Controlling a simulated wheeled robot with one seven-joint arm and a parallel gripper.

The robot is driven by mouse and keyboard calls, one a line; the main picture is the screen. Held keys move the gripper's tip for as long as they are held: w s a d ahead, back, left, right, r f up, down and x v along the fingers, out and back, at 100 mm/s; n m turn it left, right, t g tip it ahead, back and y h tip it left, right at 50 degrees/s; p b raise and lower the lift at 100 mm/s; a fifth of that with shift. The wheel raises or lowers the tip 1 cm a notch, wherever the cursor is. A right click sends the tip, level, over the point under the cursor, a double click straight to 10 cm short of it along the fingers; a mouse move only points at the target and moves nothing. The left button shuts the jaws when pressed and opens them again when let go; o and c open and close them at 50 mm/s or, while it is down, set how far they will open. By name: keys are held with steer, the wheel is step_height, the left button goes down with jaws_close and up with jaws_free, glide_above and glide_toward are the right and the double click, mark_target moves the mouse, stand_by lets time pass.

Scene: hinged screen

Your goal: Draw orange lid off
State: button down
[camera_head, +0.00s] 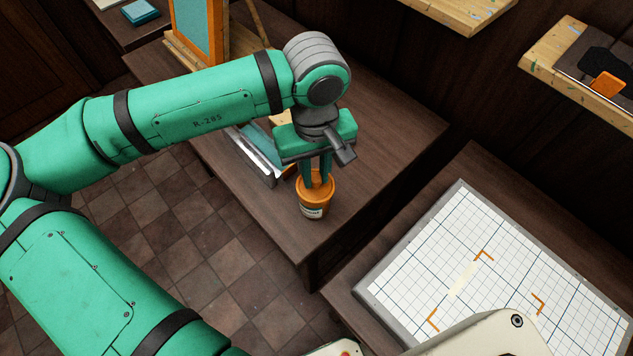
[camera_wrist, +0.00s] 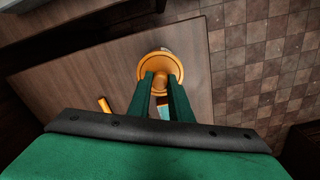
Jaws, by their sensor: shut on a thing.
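An orange tub (camera_head: 312,203) with a pale label stands upright near the front corner of the dark wooden table. Its orange lid (camera_head: 318,184) is at the top of the tub; I cannot tell whether any gap lies between them. My gripper (camera_head: 317,178) points down from above, with its green fingers shut on the lid. In the wrist view the round lid (camera_wrist: 160,67) shows beyond the fingertips, and my gripper (camera_wrist: 163,80) reaches its middle. The fingers hide part of the lid, and the lid hides most of the tub in that view.
A tray-like item (camera_head: 258,150) lies on the table just behind and left of the tub. A framed board (camera_head: 200,30) stands at the back. A white gridded board (camera_head: 500,270) lies on the right-hand table, across a gap. Wooden shelves (camera_head: 575,75) hang at upper right.

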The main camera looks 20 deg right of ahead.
mark_target(314, 174)
steer(key=shift+w+r, duration=0.2)
steer(key=shift+r, duration=0.6)
steer(key=shift+w+r, duration=0.15)
steer(key=shift+r, duration=0.65)
steer(key=shift+s+a+r, duration=0.1)
steer(key=shift+a+r, duration=0.15)
steer(key=shift+r, duration=0.15)
steer(key=shift+s+d+r, duration=0.1)
steer(key=shift+s+d, duration=0.05)
steer(key=shift+d, duration=0.15)
